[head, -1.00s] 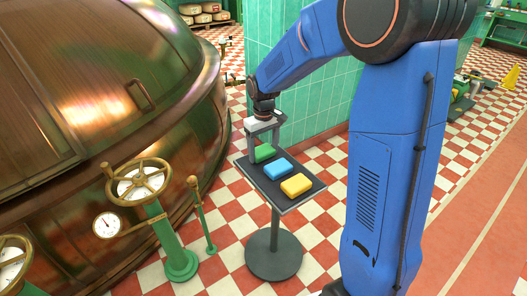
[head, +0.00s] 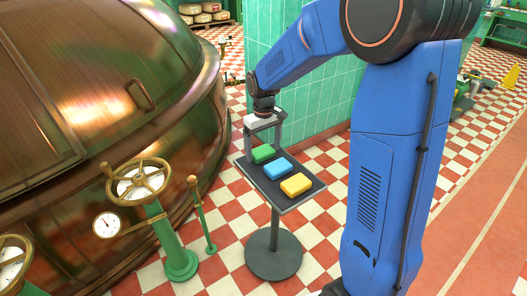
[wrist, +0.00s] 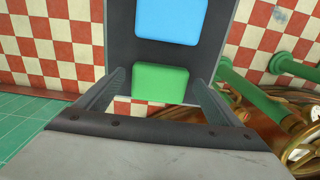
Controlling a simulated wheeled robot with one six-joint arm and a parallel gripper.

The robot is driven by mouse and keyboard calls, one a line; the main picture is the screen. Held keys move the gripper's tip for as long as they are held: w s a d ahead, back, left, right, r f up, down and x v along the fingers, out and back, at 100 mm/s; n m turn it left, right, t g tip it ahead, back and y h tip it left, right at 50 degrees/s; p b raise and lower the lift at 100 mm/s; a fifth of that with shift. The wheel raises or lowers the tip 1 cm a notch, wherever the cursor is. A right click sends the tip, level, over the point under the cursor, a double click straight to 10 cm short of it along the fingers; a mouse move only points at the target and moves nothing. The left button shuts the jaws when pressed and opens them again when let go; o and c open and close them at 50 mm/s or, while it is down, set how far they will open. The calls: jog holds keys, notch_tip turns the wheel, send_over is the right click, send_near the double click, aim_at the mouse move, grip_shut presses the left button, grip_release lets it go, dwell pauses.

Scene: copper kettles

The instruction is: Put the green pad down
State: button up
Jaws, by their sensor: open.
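The green pad (head: 263,153) lies flat on a small dark stand tray (head: 313,195), at its far end. It also shows in the wrist view (wrist: 160,82). The blue pad (head: 278,168) lies in the middle of the tray, and the yellow pad (head: 296,185) lies at the near end. My gripper (head: 264,146) is directly above the green pad. Its fingers are spread, one on each side of the pad in the wrist view, and grip nothing.
A large copper kettle (head: 110,90) fills the left. A brass handwheel (head: 138,180) on a green post and a green lever (head: 202,215) stand between it and the tray. A green tiled wall (head: 310,100) is close behind the tray. Checkered floor is open around the stand.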

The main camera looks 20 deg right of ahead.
aim_at(263, 152)
notch_tip(263, 152, up, 10)
jog(key=r, duration=0.1)
jog(key=s+d+r+m+t, duration=0.1)
jog(key=s+d+r, duration=0.1)
jog(key=s, duration=0.7)
jog(key=s+d+r+m+t, duration=0.1)
jog(key=s+d+r, duration=0.2)
jog(key=s, duration=0.5)
jog(key=s+d+f+t, duration=0.1)
jog(key=s+f, duration=0.1)
jog(key=s, duration=0.6)
jog(key=s+f+m+t, duration=0.1)
jog(key=s+f, duration=0.1)
jog(key=s, duration=0.5)
jog(key=shift+s+d+m+t, duration=0.3)
jog(key=shift+s+d+t, duration=0.1)
